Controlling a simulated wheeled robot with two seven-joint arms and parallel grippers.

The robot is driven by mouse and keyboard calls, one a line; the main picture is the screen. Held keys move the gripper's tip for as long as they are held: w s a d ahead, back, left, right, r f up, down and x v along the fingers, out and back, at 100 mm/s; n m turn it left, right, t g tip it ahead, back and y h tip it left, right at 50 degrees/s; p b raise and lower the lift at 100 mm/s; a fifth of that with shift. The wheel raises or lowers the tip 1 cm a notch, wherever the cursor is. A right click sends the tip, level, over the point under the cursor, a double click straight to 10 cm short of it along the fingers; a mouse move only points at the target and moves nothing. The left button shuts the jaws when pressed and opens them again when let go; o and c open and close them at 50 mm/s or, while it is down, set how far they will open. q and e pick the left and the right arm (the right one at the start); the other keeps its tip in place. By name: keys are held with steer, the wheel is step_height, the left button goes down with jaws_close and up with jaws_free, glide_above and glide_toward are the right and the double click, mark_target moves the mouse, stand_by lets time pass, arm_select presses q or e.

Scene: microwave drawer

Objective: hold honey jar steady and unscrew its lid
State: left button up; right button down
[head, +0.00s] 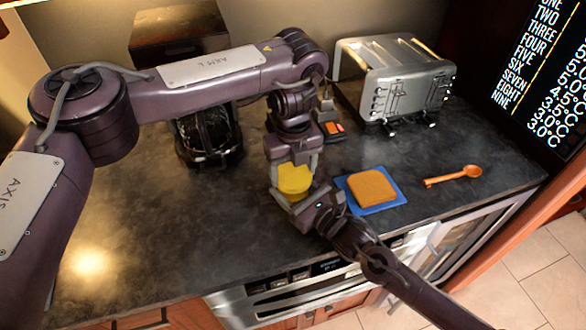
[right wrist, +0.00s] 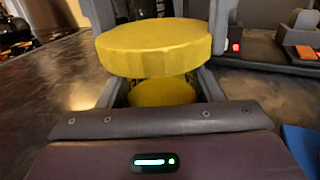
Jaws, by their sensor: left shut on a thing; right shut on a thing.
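The honey jar's round yellow lid (head: 295,181) shows in the middle of the counter in the head view, and close up in the right wrist view (right wrist: 152,48). Below it in the right wrist view is a smaller yellow part, the jar (right wrist: 162,93), mostly hidden by the lid and my gripper. I cannot tell whether lid and jar touch. My left gripper (head: 293,162) points down from above, shut on the lid. My right gripper (head: 296,198) comes in low from the front right, shut on the jar, with its fingers on both sides.
A blue mat (head: 398,199) with a bread slice (head: 371,188) lies close to the right of my right gripper. A wooden spoon (head: 455,176) lies farther right. A toaster (head: 395,80) and a coffee maker (head: 208,135) stand behind. The left counter is clear.

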arm_select(q)
steer(key=n, duration=1.1)
arm_select(e)
steer(key=shift+s+a, duration=0.1)
arm_select(q)
steer(key=n, duration=0.4)
steer(key=shift+w+n, duration=0.1)
steer(key=shift+n, duration=0.3)
steer(key=n, duration=0.6)
steer(key=shift+r, duration=0.1)
steer(key=shift+a+r, duration=0.1)
steer(key=shift+r, duration=1)
